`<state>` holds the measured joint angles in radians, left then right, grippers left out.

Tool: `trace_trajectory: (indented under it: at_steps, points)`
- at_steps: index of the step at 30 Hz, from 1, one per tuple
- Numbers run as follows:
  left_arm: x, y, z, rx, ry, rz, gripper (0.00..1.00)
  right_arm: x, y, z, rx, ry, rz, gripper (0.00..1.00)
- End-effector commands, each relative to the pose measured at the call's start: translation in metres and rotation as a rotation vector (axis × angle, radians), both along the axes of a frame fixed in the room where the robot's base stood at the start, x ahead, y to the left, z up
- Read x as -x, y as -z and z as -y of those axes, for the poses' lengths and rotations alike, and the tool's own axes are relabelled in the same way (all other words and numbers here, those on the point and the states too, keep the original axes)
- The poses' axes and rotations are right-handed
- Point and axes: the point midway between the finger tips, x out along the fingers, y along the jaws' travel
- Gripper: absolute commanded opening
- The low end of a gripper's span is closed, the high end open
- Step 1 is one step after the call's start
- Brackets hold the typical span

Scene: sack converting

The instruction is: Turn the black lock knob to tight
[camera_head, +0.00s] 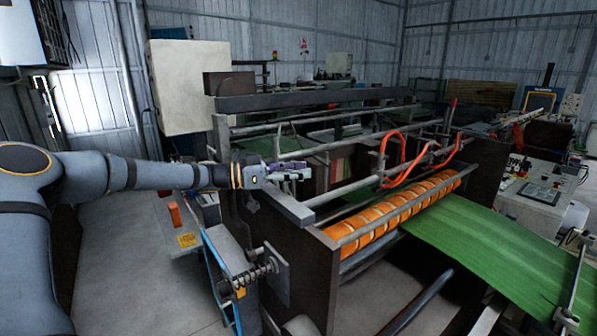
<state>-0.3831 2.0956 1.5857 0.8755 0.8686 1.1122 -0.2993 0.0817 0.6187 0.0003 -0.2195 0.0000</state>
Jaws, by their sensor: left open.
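My left gripper (301,172) reaches in from the left at the end of my grey arm. It is open, with its fingers pointing right over the near side plate of the sack machine (300,255). Nothing shows between the fingers. I cannot pick out the black lock knob for certain. A small dark part (251,203) sits on the near side of the machine, below my left gripper and apart from it, but it is too small to identify. My right gripper is not in view.
A spring rod (262,268) sticks out from the side plate below. Orange rollers (395,212) and a green sheet (500,245) lie to the right. Orange hoses (395,155) loop above the rollers. A control panel (540,193) stands at far right.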

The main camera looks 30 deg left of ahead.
Motion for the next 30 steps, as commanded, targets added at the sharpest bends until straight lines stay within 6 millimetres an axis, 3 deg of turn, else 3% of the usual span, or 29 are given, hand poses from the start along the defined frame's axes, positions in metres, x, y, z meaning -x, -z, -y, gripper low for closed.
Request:
trace_trajectory:
  at_steps: [15, 26, 30]
  points:
    - [0.0, -0.092, -0.001, -0.002, -0.001, 0.002, 0.49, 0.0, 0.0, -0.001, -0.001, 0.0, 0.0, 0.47]
    - [0.001, -0.099, -0.001, -0.001, -0.001, 0.001, 0.5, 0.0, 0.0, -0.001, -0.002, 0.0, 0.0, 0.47]
    - [0.012, -0.087, 0.007, -0.074, 0.032, 0.042, 0.5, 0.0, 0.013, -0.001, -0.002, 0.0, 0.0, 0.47]
